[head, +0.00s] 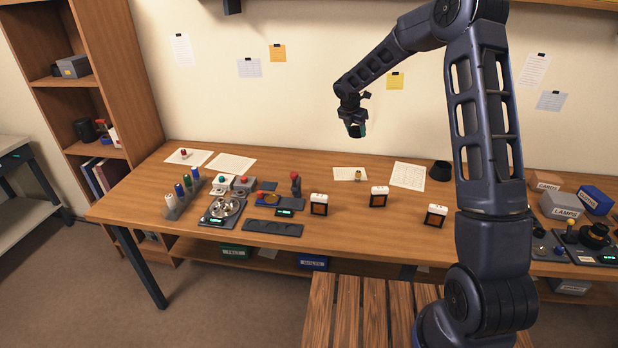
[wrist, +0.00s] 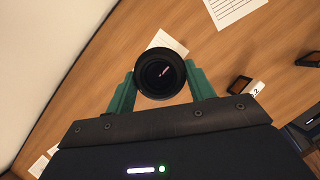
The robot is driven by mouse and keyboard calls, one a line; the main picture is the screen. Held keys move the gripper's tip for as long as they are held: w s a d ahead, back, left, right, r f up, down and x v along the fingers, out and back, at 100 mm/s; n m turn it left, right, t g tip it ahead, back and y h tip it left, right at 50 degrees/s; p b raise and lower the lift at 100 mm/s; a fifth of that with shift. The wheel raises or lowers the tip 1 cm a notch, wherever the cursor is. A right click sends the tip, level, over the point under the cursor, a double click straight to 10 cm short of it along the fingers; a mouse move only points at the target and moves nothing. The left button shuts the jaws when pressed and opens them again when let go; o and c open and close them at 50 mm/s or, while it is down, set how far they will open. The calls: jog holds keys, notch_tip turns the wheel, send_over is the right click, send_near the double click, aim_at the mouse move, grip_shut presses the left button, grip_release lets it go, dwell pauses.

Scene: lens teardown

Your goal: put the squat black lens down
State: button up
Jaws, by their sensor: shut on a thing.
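The squat black lens (wrist: 160,74) sits between the green fingers of my gripper (wrist: 161,84) in the wrist view, its round glass facing the camera. My gripper (head: 357,129) is shut on it. In the head view the gripper hangs high above the back of the wooden bench (head: 335,240), in front of the wall. The lens is clear of the bench top. In the head view the lens is small and dark, hard to tell from the gripper.
A black cylinder (head: 440,171) stands on the bench at the right. Paper sheets (head: 409,176) lie along the back. White-topped blocks (head: 319,204) stand near the middle. A tray of metal parts (head: 222,209) and upright tubes (head: 180,192) are at the left. Boxes (head: 561,205) crowd the right end.

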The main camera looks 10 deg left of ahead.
jog(key=n, duration=0.2)
send_over(309, 175)
jog(key=s, duration=0.2)
jog(key=shift+y, duration=0.4)
jog(key=f, duration=2)
jog(key=shift+w+a, duration=0.2)
jog(key=shift+a, duration=0.05)
jog(key=shift+f, duration=0.15)
jog(key=o, duration=1)
jog(key=v, duration=1.2)
jog(key=shift+s, duration=0.2)
jog(key=shift+d, duration=0.1)
